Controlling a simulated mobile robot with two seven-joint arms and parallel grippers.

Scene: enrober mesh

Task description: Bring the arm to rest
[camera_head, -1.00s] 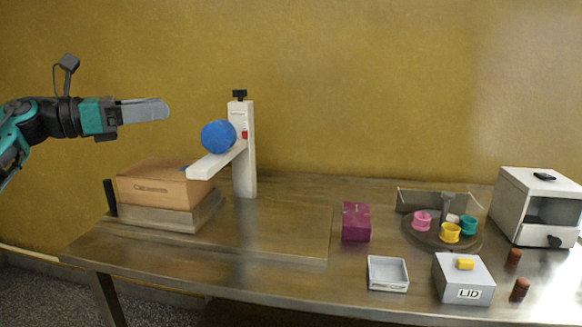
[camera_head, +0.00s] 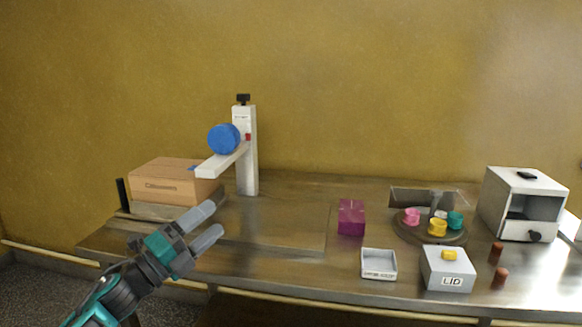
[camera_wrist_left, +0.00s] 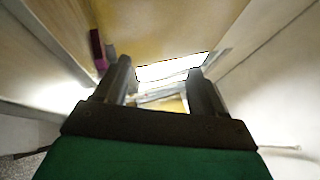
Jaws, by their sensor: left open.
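My left gripper (camera_head: 207,224) is in the lower left of the head view, in front of the table's left part. Its two grey fingers are apart and nothing is between them. In the left wrist view the two dark fingers (camera_wrist_left: 163,85) also stand apart and empty. My right gripper is in neither view.

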